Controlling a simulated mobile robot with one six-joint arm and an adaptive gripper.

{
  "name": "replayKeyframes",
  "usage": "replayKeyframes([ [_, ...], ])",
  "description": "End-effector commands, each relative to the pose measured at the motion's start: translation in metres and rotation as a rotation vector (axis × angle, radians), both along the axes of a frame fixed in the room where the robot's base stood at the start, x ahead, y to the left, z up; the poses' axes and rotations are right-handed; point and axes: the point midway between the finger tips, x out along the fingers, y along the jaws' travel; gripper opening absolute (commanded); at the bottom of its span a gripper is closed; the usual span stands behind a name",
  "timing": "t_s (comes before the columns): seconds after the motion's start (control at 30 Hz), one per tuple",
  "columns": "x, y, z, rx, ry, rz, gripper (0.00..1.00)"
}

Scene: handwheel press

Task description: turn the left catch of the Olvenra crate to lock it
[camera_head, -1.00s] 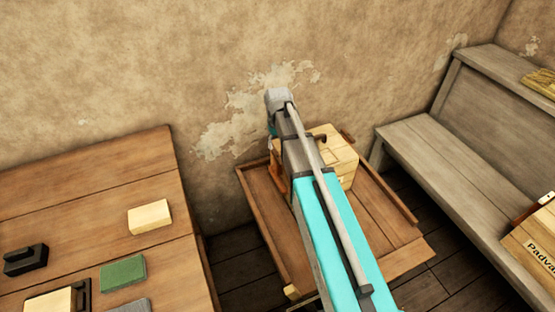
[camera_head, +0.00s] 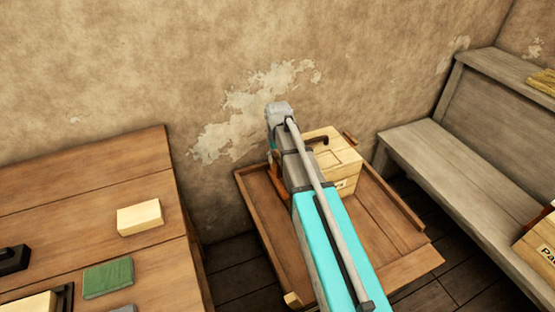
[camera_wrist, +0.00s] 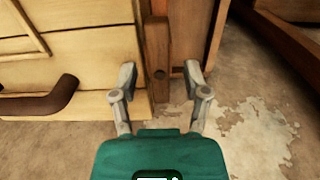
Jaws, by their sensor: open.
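The pale wooden crate (camera_head: 345,160) stands on a brown wooden stand, partly hidden by my arm in the head view. Its label is too small to read. In the wrist view its boards (camera_wrist: 85,65) fill the upper left, with a dark brown handle (camera_wrist: 40,103). A brown wooden bar, seemingly the left catch (camera_wrist: 157,50), runs upright in the picture along the crate's edge. My gripper (camera_wrist: 160,75) is open, one finger on each side of the bar's near end; contact cannot be told. The fingers are hidden in the head view.
The stand (camera_head: 400,235) has raised edges. A wooden table (camera_head: 70,205) at left holds several blocks, including a cream one (camera_head: 140,217) and a green one (camera_head: 108,277). A grey bench (camera_head: 440,165) at right carries another crate (camera_head: 540,240). The plaster wall is close behind.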

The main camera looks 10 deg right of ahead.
Motion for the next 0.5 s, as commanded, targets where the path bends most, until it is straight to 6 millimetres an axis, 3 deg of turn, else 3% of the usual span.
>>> replayKeyframes([
  [0.3, 0.0000, 0.0000, -0.0004, 0.000, 0.000, 0.000, 0.60],
  [0.5, 0.0000, 0.0000, -0.0004, 0.000, 0.000, 0.000, 0.25],
])
